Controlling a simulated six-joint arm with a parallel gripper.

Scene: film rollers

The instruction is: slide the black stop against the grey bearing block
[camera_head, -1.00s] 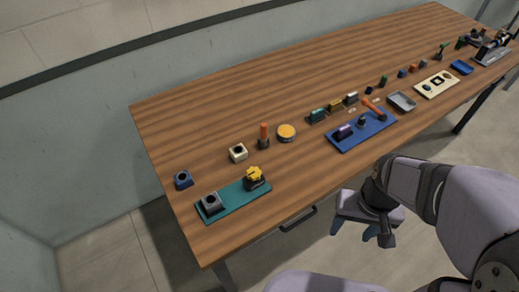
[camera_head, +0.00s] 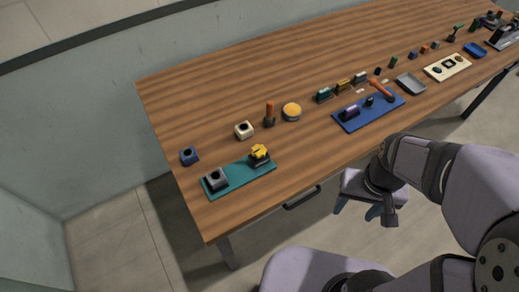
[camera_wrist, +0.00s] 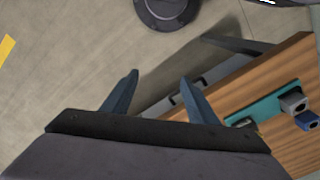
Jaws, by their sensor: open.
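The grey bearing block (camera_head: 215,179), with a round dark hole, sits on the left end of a teal plate (camera_head: 237,177). A black piece with a yellow top (camera_head: 259,155) is on the plate's right end, with bare plate between the two. It may be the black stop, but its shape is too small to tell. In the wrist view the grey block (camera_wrist: 293,102) sits on the teal plate at the right. My gripper (camera_head: 357,210) is open and empty, out in front of the table and apart from everything on it. Its two fingers (camera_wrist: 159,80) stand apart in the wrist view.
A blue block (camera_head: 189,156), a cream block (camera_head: 244,130), an orange-handled piece (camera_head: 269,115) and a yellow-topped disc (camera_head: 292,112) stand behind the plate. A blue plate (camera_head: 385,113) lies to the right. A drawer handle (camera_head: 303,198) juts from the front edge. The table's back left is clear.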

